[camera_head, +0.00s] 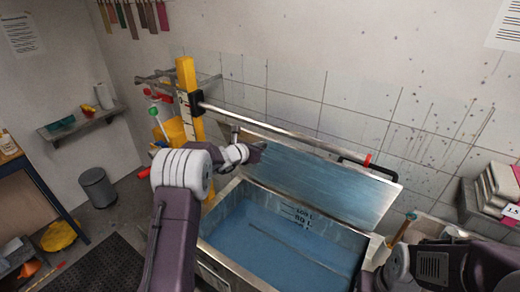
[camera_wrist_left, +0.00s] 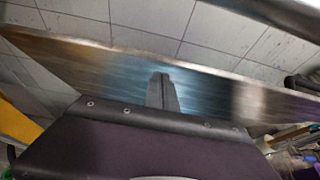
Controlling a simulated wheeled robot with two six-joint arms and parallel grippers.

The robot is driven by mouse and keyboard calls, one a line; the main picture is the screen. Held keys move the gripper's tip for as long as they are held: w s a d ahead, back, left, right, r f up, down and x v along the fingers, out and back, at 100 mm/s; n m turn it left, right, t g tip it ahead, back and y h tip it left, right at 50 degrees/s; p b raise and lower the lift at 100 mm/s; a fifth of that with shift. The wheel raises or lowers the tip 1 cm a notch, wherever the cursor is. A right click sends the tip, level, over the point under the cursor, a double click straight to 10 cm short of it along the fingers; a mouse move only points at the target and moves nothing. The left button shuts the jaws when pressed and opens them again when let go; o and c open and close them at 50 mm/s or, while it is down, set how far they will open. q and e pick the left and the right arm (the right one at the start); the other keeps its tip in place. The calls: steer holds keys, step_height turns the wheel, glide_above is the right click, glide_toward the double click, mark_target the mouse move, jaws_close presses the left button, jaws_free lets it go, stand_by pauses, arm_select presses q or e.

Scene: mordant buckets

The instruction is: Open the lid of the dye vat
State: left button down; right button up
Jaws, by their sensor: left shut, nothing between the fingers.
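The dye vat (camera_head: 222,262) is a metal tank with blue inside and volume marks on its inner back wall. Its lid (camera_head: 335,185), a brushed metal panel, stands raised and tilted back along the vat's rear edge, so the vat is open. The lid also fills a band across the left wrist view (camera_wrist_left: 215,92). My left gripper (camera_head: 260,146) is shut and empty at the lid's upper left corner; its closed fingers show against the lid in the wrist view (camera_wrist_left: 162,92). I cannot tell if they touch it. My right arm shows at lower right, but its gripper cannot be made out.
A yellow post (camera_head: 187,82) carries a metal rail (camera_head: 270,128) above and behind the lid. A tiled wall stands behind. Books (camera_head: 496,190) sit at right. A grey bin (camera_head: 98,187) and a dark mat (camera_head: 98,264) are on the floor at left.

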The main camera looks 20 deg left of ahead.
arm_select(q)
steer(key=b+v, duration=0.4)
steer(key=v, duration=0.5)
steer(key=shift+s, duration=0.25)
